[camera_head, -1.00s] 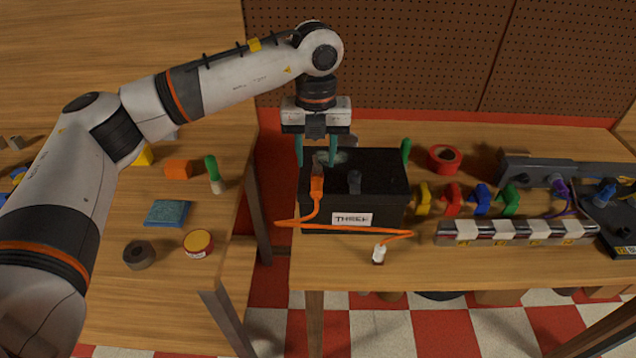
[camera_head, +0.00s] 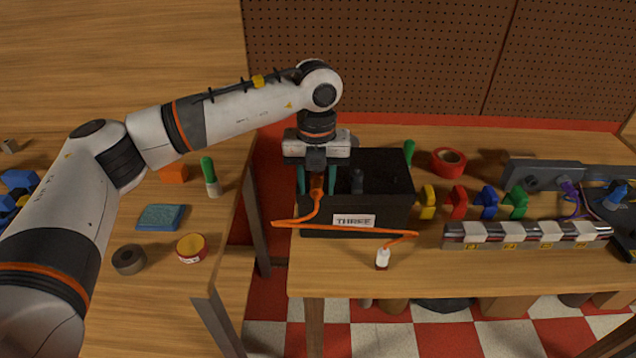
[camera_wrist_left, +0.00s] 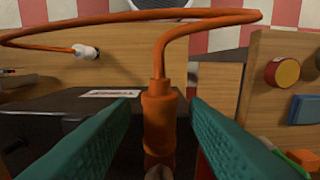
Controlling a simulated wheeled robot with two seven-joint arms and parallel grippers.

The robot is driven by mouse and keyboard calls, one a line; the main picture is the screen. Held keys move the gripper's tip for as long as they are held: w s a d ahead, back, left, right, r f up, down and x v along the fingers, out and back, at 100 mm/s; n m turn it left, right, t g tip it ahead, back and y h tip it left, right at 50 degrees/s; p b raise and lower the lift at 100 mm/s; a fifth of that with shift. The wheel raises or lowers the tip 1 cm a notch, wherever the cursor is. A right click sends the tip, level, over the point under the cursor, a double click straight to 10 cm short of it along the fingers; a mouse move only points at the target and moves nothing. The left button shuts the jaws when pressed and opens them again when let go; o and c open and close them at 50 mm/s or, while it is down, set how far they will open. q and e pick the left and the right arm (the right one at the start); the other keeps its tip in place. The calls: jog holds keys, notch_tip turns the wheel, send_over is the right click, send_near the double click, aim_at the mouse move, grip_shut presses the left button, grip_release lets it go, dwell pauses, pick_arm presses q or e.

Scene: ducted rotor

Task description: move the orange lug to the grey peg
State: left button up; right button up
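The orange lug (camera_head: 317,188) is on the end of an orange cable, at the left part of the black box (camera_head: 390,215) labelled THREE. A dark grey peg (camera_head: 357,182) stands on the box just right of it. My left gripper (camera_head: 317,180) is pointing down with its teal fingers on both sides of the lug. In the left wrist view the orange lug (camera_wrist_left: 160,122) stands between the two fingers, with gaps on each side, so the gripper is open. The lug's lower end is hard to make out. My right gripper is not in view.
The orange cable (camera_head: 345,229) loops across the box front to a white plug end (camera_head: 382,259) on the table. A green-handled tool (camera_head: 409,152) stands behind the box. Coloured clips and a silver rail (camera_head: 528,235) lie to the right. A gap separates the two tables.

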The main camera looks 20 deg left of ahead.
pick_arm(q)
grip_shut()
jog(key=shift+s, duration=0.15)
jog(key=shift+s+d+b, duration=0.25)
jog(key=shift+s, duration=0.6)
jog(key=shift+s+d+b, duration=0.2)
jog(key=shift+s+d, duration=0.05)
jog(key=shift+s, duration=0.6)
jog(key=shift+r, duration=0.1)
jog(key=shift+s+d+r+p, duration=0.1)
jog(key=shift+s+r+p, duration=0.2)
jog(key=shift+r, duration=0.45)
jog(key=shift+s+d+r+p, duration=0.1)
jog(key=shift+s+r+p, duration=0.15)
jog(key=shift+r, duration=0.45)
jog(key=shift+w, duration=0.1)
